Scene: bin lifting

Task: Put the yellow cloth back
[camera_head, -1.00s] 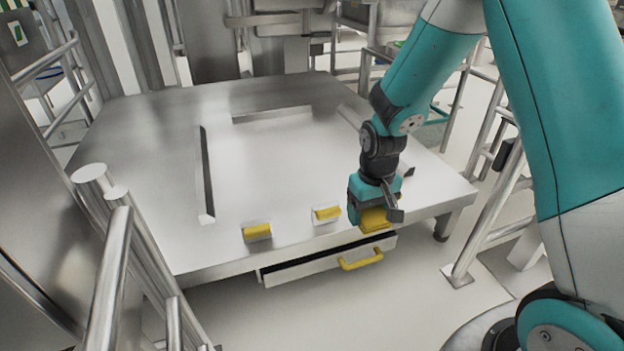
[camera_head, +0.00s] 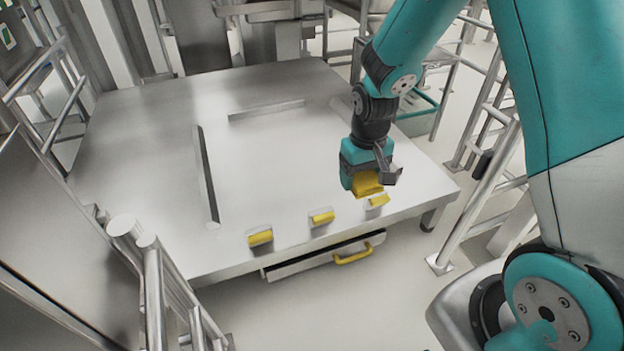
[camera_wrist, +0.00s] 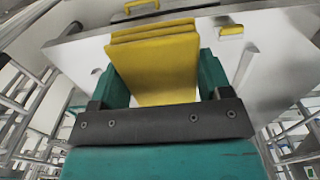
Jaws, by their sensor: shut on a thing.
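The yellow cloth (camera_head: 367,185) is a folded stack of layers held between the fingers of my gripper (camera_head: 366,176). In the wrist view the cloth (camera_wrist: 157,68) fills the gap between the two teal fingers of my gripper (camera_wrist: 156,85). My gripper is shut on it, over the front right part of the metal platform. The drawer's inside shows only as a dark slot.
The metal platform (camera_head: 150,190) has raised strips on its top. Along its front edge stand three small yellow-topped pieces, left (camera_head: 260,237), middle (camera_head: 321,218) and right (camera_head: 378,200). Metal railings stand on the left (camera_head: 152,285) and right (camera_head: 465,215). The platform's middle is clear.

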